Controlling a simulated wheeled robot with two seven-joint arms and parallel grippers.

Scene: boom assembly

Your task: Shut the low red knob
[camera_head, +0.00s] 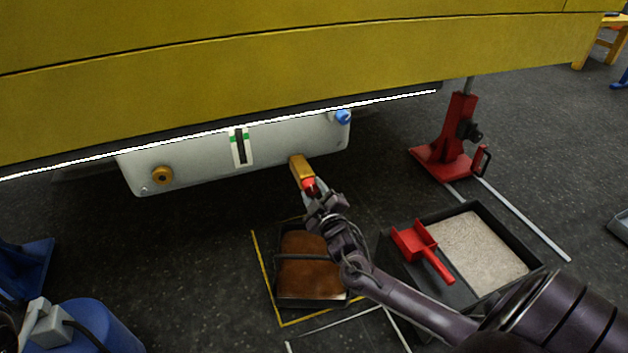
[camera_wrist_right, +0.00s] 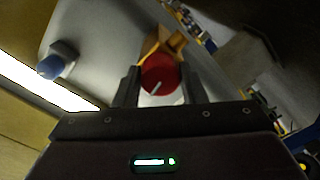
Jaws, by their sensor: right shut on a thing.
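The low red knob (camera_head: 309,184) sits at the end of a brass fitting (camera_head: 300,167) on the lower edge of a pale grey tank (camera_head: 200,163), under the yellow boom. My right gripper (camera_head: 314,192) is at the knob, its arm coming in from the lower right. In the right wrist view the round red knob (camera_wrist_right: 159,74) with a white mark lies between the two dark fingers (camera_wrist_right: 157,88), and the gripper is shut on it. The brass fitting shows just behind the knob. My left gripper is not in view.
A black tray of brown liquid (camera_head: 308,264) lies on the floor below. A bin of pale granules (camera_head: 480,247) with a red scoop (camera_head: 421,247) stands to its right. A red jack (camera_head: 456,138) stands behind. The tank has a sight gauge (camera_head: 240,147) and a blue cap (camera_head: 343,117).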

